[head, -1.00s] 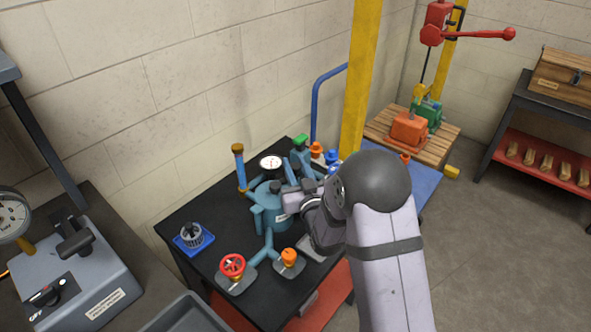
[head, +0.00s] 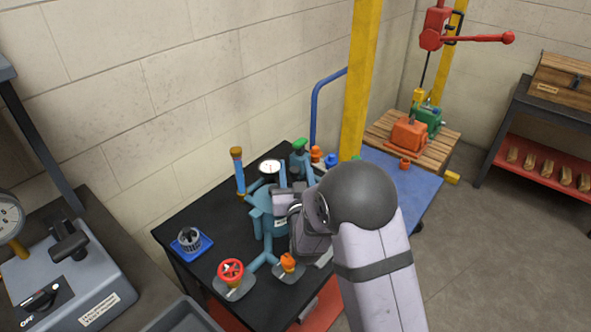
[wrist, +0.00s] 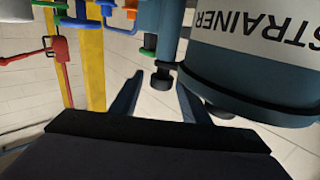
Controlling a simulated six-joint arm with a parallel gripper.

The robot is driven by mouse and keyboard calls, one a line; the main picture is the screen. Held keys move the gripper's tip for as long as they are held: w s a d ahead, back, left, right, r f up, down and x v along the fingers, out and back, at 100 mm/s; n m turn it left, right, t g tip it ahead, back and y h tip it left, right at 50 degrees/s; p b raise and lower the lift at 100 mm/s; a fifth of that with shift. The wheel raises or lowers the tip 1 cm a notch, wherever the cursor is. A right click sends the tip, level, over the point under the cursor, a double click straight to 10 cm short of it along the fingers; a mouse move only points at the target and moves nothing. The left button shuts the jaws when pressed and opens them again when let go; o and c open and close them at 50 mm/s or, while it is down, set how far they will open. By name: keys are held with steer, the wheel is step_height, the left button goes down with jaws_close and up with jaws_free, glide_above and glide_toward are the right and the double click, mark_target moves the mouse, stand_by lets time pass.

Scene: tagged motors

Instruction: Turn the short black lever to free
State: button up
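My gripper (head: 283,190) is beside the upper part of the teal strainer vessel (head: 262,222) on the black bench, and partly hides it. In the wrist view its two dark fingers (wrist: 158,92) stand apart with nothing between their tips that I can see gripped. The vessel, with its upside-down STRAINER label, fills the upper right there (wrist: 250,60). A small black knob (wrist: 162,80) shows beyond the gap between the fingers. The red hoist (head: 434,27) has a long red handle and a small black part (head: 457,22). I cannot tell for sure which black part is the short lever.
A red handwheel (head: 231,270), an orange-capped valve (head: 288,262) and a blue tray (head: 192,243) are on the bench. A pressure gauge (head: 270,167) stands behind the vessel. A yellow post (head: 360,80) rises at the back. A grey box (head: 70,270) with black handles sits left.

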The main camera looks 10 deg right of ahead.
steer(key=shift+n+y+p, duration=0.4)
steer(key=shift+y, duration=0.1)
steer(key=shift+d+n+y+p, duration=0.1)
steer(key=shift+n+y+p, duration=0.3)
steer(key=shift+y, duration=0.4)
steer(key=shift+n+g+y+p, duration=0.6)
steer(key=shift+n+y+p, duration=0.65)
steer(key=shift+y, duration=0.65)
steer(key=shift+s+f+y, duration=0.1)
steer(key=shift+s+y, duration=0.15)
steer(key=shift+y, duration=0.05)
steer(key=s+d+f+m+g+h+p, duration=0.25)
steer(key=s+d+g+h+p, duration=0.4)
steer(key=s, duration=0.95)
steer(key=s+d+r+m+g+p, duration=0.1)
steer(key=s+d+r+g, duration=0.1)
steer(key=s+g, duration=0.6)
steer(key=shift+s+d+r+h, duration=0.2)
steer(key=shift+s+r+h, duration=0.3)
steer(key=shift+s, duration=2.65)
